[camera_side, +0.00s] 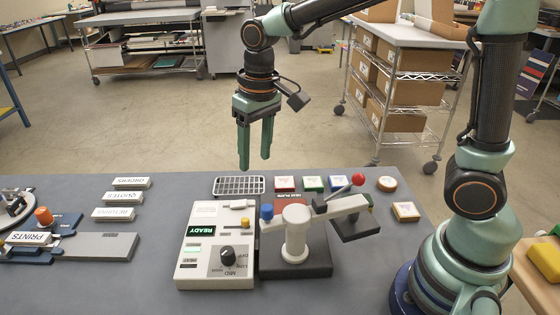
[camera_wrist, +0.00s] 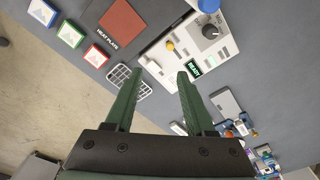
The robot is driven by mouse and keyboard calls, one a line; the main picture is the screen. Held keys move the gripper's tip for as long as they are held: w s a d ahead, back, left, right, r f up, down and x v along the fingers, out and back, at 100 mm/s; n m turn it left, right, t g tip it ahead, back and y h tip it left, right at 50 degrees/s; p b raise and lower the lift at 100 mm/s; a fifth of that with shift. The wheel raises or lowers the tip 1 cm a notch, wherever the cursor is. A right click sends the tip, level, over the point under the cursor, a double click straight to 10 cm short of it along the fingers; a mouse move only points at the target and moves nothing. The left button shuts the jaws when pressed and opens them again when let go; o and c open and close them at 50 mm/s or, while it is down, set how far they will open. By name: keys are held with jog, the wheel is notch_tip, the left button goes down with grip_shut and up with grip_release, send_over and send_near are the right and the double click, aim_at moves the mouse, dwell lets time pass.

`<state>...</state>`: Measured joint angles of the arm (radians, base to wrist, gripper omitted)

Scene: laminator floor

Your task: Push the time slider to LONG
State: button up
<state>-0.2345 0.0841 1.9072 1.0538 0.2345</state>
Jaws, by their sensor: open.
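The pale control box (camera_side: 188,272) lies on the grey table, with a lit READY display (camera_side: 201,231) and a black dial (camera_side: 227,254). A small yellow knob (camera_side: 245,223) sits near the box's right edge, at the right end of a short slot; it also shows in the wrist view (camera_wrist: 170,46). A white lever (camera_side: 238,205) lies above it in the side view. I cannot read which of these is the time slider, nor its end labels. My gripper (camera_side: 255,160) is open and empty, pointing down above the far side of the box; its two fingers show in the wrist view (camera_wrist: 160,74).
A press with a red-ball handle (camera_side: 358,180) and a blue knob (camera_side: 267,211) stands right of the box. Red, green and blue tiles (camera_side: 313,183) lie behind the press. White labelled blocks (camera_side: 118,198) lie left.

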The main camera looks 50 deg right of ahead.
aim_at(245, 219)
jog(key=shift+g, duration=0.6)
jog(key=a+f, duration=0.1)
jog(key=f, duration=0.4)
jog(key=w+a+f, duration=0.1)
jog(key=f, duration=0.9)
jog(key=shift+w+a+f, duration=0.15)
jog(key=shift+w+a, duration=0.15)
jog(key=shift+a, duration=0.1)
grip_shut()
